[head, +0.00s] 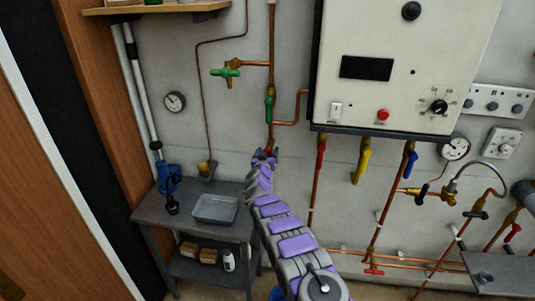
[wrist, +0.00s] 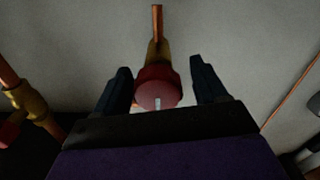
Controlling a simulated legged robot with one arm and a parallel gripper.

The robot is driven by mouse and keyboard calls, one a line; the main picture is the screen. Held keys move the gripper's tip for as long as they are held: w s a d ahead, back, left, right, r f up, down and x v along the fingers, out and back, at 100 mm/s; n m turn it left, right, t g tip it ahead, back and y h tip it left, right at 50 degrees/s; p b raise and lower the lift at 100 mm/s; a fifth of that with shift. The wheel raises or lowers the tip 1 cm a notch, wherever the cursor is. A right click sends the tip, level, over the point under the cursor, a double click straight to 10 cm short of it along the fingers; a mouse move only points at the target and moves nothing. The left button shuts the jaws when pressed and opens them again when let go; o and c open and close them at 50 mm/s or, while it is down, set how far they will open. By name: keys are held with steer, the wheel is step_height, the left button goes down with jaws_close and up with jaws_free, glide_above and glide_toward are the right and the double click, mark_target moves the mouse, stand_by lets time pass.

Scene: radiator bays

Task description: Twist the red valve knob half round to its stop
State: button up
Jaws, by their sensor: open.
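The red valve knob (wrist: 157,87) is round and sits at the lower end of a brass fitting (wrist: 157,50) on a vertical copper pipe. A small pale mark shows upright on its face. In the wrist view, my gripper (wrist: 160,70) is open, with one dark finger on each side of the knob. Gaps show between the fingers and the knob. In the head view, my gripper (head: 264,158) is at the foot of the copper pipe and hides most of the knob.
A white boiler box (head: 400,70) hangs at right, with red, yellow (head: 362,165) and blue (head: 410,166) lever handles below it. A green valve (head: 269,108) is higher on the same pipe. A grey bench (head: 160,212) with a tray stands at left.

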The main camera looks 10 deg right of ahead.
stand_by(0.3)
steer(key=c, duration=1.1)
